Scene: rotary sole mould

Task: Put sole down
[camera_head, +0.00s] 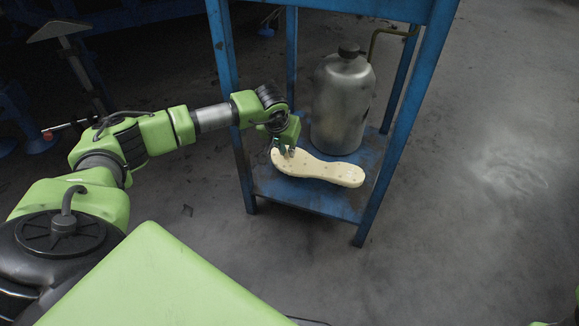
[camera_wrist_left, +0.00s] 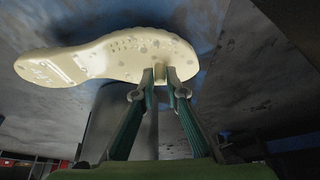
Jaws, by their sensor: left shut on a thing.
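The cream sole (camera_head: 318,168) is at the blue stand's lower shelf (camera_head: 305,194), its long side running left to right. I cannot tell whether it touches the shelf. My left gripper (camera_head: 286,152) is shut on the sole near its left end. In the left wrist view the sole (camera_wrist_left: 112,55) spans the upper left, with dimples and raised lettering on its face. The two fingertips of my left gripper (camera_wrist_left: 165,78) meet its edge there. My right gripper is not in view.
A grey metal canister (camera_head: 342,105) with a dark cap stands on the shelf just behind the sole. Blue legs (camera_head: 400,125) frame the stand, and its upper part (camera_head: 350,8) hangs above. Grey floor (camera_head: 480,190) to the right is clear.

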